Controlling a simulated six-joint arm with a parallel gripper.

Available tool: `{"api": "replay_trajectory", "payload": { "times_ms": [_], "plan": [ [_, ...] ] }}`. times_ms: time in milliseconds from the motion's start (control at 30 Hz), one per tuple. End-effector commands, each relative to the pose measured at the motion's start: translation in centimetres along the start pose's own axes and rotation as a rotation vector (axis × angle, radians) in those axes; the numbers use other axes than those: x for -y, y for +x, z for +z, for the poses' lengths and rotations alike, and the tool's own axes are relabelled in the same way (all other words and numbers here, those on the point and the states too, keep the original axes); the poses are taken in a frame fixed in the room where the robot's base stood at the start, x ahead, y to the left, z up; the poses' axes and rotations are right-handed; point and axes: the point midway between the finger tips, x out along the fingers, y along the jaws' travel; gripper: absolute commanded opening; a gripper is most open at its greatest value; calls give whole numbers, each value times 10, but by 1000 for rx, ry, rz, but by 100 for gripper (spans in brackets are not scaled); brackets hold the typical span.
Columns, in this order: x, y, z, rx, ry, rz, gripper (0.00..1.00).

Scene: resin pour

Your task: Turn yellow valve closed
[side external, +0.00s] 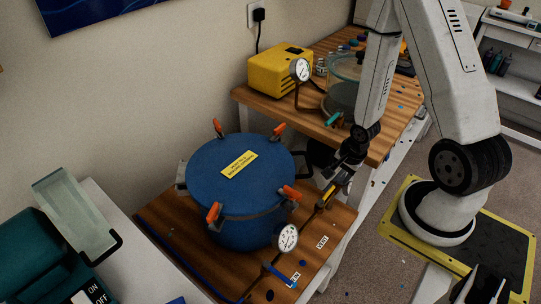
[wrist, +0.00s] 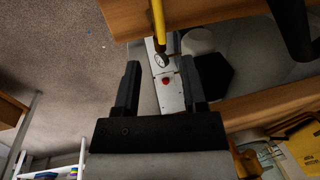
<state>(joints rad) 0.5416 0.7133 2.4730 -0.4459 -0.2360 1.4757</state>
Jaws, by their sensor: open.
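The yellow valve shows as a small yellow handle (side external: 328,193) beside the blue pot (side external: 230,168), on the pot's right in the side external view. In the wrist view a long yellow handle (wrist: 158,16) stands at the top, beyond my fingertips. My gripper (wrist: 161,64) is open, with a clear gap between its two black fingers and nothing held. In the side external view my gripper (side external: 340,180) reaches down close to the yellow handle. Its fingers are too small there to tell whether they touch it.
A pressure gauge (side external: 287,236) and a blue valve handle (side external: 276,270) sit at the pot's front right. Orange-handled clamps (side external: 291,192) stick out around the lid. Behind, a wooden bench (side external: 395,125) carries a yellow box (side external: 280,70), a second gauge (side external: 300,70) and a teal handle (side external: 333,119).

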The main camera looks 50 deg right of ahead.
Motion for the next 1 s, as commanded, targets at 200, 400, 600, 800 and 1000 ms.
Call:
{"api": "replay_trajectory", "payload": {
  "times_ms": [200, 400, 600, 800, 1000],
  "plan": [
    [0, 1, 0, 0, -1, 0, 54],
    [1, 7, 0, 1, -1, 0, 54],
    [0, 20, 0, 2, -1, 2, 54],
    [0, 37, 0, 1, -3, 2, 54],
    [0, 54, 0, 0, -3, 2, 54]
  ]
}}
